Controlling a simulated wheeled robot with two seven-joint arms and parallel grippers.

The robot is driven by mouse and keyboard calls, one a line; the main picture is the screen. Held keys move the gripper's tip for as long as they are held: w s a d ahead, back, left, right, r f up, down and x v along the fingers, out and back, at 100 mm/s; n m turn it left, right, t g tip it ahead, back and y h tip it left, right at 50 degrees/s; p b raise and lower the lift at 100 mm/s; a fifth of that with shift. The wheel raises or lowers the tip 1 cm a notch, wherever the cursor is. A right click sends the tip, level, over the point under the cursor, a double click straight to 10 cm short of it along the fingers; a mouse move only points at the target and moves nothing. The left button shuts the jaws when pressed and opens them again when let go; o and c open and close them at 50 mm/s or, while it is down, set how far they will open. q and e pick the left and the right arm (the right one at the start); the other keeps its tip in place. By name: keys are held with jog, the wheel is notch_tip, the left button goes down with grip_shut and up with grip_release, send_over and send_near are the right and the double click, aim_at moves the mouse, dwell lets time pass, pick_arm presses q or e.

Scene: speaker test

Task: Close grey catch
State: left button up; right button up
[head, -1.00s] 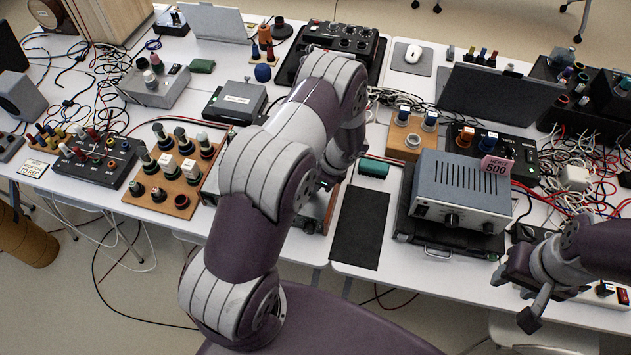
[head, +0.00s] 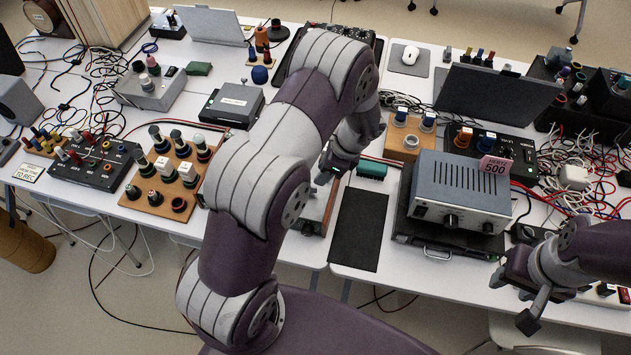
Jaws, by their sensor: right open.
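I cannot make out a grey catch for certain. My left gripper (head: 331,174) hangs from my bent arm, over or beside a flat box (head: 316,212) partly hidden by that arm. Its fingertips are small and dark, and I cannot tell how far apart they are. My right gripper (head: 528,300) is open and empty at the front right table edge. It is to the right of the blue-grey unit (head: 462,190), which stands on a dark case (head: 425,240) with a front handle.
A dark mat (head: 358,230) lies between the flat box and the case. A green block (head: 372,170) sits behind the mat. A wooden block with round knobs (head: 400,146) stands behind the case. Tangled cables (head: 590,185) cover the right side.

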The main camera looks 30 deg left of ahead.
pick_arm(q)
jog(key=v, duration=0.5)
jog(key=shift+d+r, duration=0.1)
jog(key=shift+r, duration=0.05)
jog(key=s+d+r+n+t+h, duration=0.1)
jog(key=s+d+r+n+h, duration=0.1)
jog(key=s+r+n, duration=0.2)
jog(key=s+d+r+n+t+h, duration=0.1)
jog(key=s+r+n, duration=0.3)
jog(key=s+n, duration=0.7)
jog(key=shift+s+d+r+h, duration=0.2)
jog(key=shift+d+r+h, duration=0.2)
jog(key=shift+d+h, duration=0.2)
